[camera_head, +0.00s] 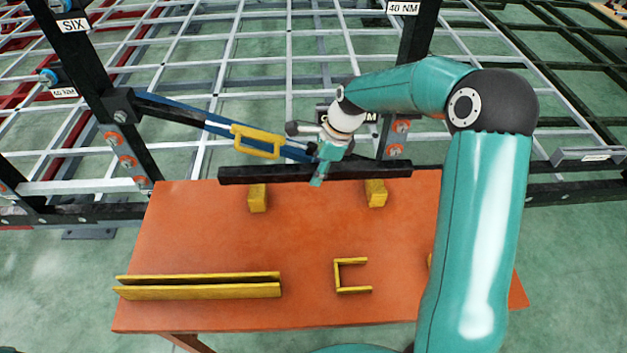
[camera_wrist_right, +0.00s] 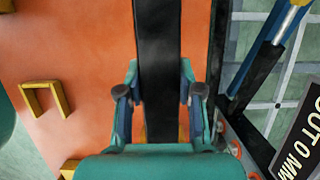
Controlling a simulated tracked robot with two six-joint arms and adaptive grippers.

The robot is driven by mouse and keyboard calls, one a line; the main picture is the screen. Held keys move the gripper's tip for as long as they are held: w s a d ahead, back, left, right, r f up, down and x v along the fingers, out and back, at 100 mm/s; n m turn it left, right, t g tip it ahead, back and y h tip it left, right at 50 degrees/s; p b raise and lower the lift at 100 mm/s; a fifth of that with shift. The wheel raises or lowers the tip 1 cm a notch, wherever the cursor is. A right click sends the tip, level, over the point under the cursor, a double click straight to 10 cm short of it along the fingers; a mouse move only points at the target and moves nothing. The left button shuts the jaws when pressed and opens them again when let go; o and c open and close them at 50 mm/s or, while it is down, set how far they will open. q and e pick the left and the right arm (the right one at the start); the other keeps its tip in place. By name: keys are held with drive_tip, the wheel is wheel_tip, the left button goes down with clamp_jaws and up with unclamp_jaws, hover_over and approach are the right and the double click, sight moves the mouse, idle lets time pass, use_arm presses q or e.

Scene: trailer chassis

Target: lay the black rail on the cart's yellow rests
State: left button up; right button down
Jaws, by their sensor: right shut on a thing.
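The black rail (camera_head: 275,174) lies level across the far edge of the orange cart top (camera_head: 215,235). My right gripper (camera_head: 321,172) is shut on the rail near its middle. In the right wrist view the rail (camera_wrist_right: 158,50) runs between the two fingers of my right gripper (camera_wrist_right: 159,98). The left yellow rest (camera_head: 258,198) and the right yellow rest (camera_head: 376,194) show directly below the rail, which hides their far parts. I cannot tell whether the rail touches them or hangs slightly above. My left gripper is not in view.
A long yellow channel (camera_head: 200,291) and a yellow U-shaped bracket (camera_head: 350,290) lie near the cart's front. Behind the rail stand dark posts (camera_head: 415,40) and a blue bar with a yellow handle (camera_head: 256,142). The middle of the cart top is clear.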

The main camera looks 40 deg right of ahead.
drive_tip(key=shift+f, duration=1.65)
drive_tip(key=c, duration=0.7)
unclamp_jaws()
drive_tip(key=shift+f, duration=0.1)
drive_tip(key=shift+c, duration=0.2)
drive_tip(key=v, duration=1.2)
drive_tip(key=shift+b, duration=0.4)
